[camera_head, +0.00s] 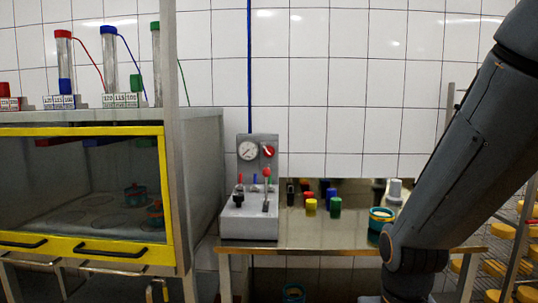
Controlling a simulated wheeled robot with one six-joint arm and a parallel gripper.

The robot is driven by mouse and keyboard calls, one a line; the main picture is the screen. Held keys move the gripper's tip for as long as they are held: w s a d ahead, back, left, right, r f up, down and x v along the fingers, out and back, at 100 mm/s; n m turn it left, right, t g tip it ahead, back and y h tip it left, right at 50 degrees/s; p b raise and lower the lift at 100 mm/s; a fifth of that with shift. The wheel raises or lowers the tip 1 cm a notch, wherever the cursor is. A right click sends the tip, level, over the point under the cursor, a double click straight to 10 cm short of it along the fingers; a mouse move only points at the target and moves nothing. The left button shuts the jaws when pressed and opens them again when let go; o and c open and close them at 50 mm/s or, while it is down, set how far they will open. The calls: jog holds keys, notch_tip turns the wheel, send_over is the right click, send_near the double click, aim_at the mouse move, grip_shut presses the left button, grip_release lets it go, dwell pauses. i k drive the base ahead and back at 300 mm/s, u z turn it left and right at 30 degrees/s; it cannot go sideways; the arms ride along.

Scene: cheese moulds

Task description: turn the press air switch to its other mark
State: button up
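A grey press control unit (249,226) stands at the left end of the metal table, against the tiled wall. On its upright panel are a round white gauge (247,150) and, to its right, a round red knob with a pale mark (268,151). The knob looks like the air switch; it is too small for me to read which mark it points to. Small blue and red levers and dark knobs sit lower on the unit. My arm comes in from the upper right and bends near the table's right end. My gripper is out of view.
The metal table (300,236) holds small coloured cylinders, including a yellow one (311,204) and a green one (335,207), and a teal mould (380,222). A yellow-framed cabinet (85,131) stands left of the unit. The table's front middle is clear. Shelves of yellow cheeses are far right.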

aim_at(269, 151)
jog(key=u, duration=0.45)
jog(key=k, duration=0.55)
jog(key=u, duration=1.3)
jog(key=i, duration=1.75)
jog(key=z, duration=0.7)
